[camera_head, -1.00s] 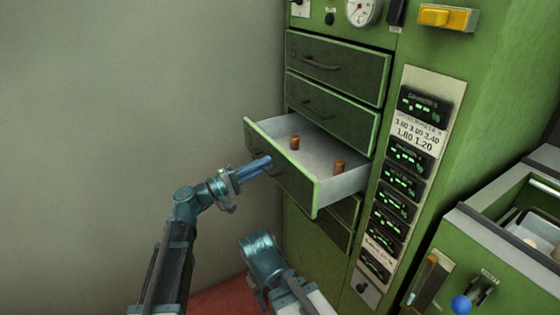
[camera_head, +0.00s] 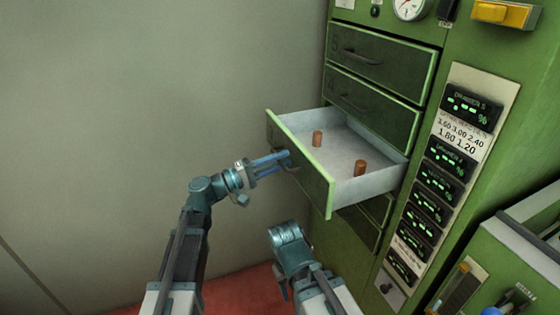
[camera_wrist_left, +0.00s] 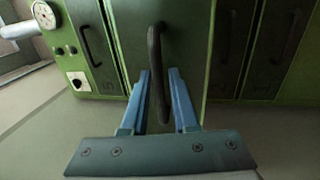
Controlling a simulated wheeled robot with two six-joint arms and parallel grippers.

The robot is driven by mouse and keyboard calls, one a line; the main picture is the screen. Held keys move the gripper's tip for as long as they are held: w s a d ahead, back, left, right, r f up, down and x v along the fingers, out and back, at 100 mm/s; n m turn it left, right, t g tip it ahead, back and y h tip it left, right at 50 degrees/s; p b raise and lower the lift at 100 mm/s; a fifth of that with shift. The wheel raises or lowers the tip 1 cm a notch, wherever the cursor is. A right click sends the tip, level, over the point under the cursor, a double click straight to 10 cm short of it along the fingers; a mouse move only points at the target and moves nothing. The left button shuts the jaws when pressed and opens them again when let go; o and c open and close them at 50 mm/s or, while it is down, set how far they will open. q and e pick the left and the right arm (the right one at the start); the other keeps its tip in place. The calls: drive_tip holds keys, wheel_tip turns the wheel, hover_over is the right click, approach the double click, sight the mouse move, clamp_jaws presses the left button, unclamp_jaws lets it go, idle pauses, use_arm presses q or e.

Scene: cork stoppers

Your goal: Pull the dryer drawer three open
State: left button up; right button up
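Drawer three (camera_head: 300,158) is the third from the top of the green dryer and stands well out, its pale inside showing. Two brown cork stoppers stand in it, one towards the back left (camera_head: 317,139) and one nearer the right side (camera_head: 361,168). My left gripper (camera_head: 287,158) is at the front's dark handle. In the left wrist view the handle (camera_wrist_left: 155,60) stands between the two blue fingers (camera_wrist_left: 160,75), which are apart with small gaps beside it. My right arm (camera_head: 287,236) is low in front of the dryer; its fingers are hidden.
Two shut drawers (camera_head: 380,62) lie above, and another (camera_head: 358,228) lies below, partly covered. A panel of green displays (camera_head: 437,187) runs down the right. A green machine with levers (camera_head: 520,250) stands at lower right. The left side is bare wall (camera_head: 130,110).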

use_arm(q)
drive_tip(key=shift+a, duration=0.1)
drive_tip(key=b+v, duration=0.2)
drive_tip(key=v, duration=1.1)
drive_tip(key=shift+a, duration=0.3)
drive_tip(key=shift+s, duration=0.1)
drive_tip(key=s+d+f+m+g+y, duration=0.2)
drive_tip(key=s+d+f+g+y, duration=0.25)
drive_tip(key=f, duration=0.45)
drive_tip(key=s+d+f+m+g+y, duration=0.2)
drive_tip(key=s+d+f+g+y, duration=0.15)
drive_tip(key=s+d+f, duration=0.4)
drive_tip(key=s+a+f+m+y, duration=0.4)
drive_tip(key=s+a+f+y, duration=0.4)
drive_tip(key=y, duration=0.4)
wheel_tip(320, 180, up, 33)
drive_tip(key=w+p, duration=0.1)
drive_tip(key=p, duration=3.3)
drive_tip(key=shift+a+r+t, duration=0.15)
drive_tip(key=shift+a+t, duration=0.25)
drive_tip(key=shift+a, duration=0.05)
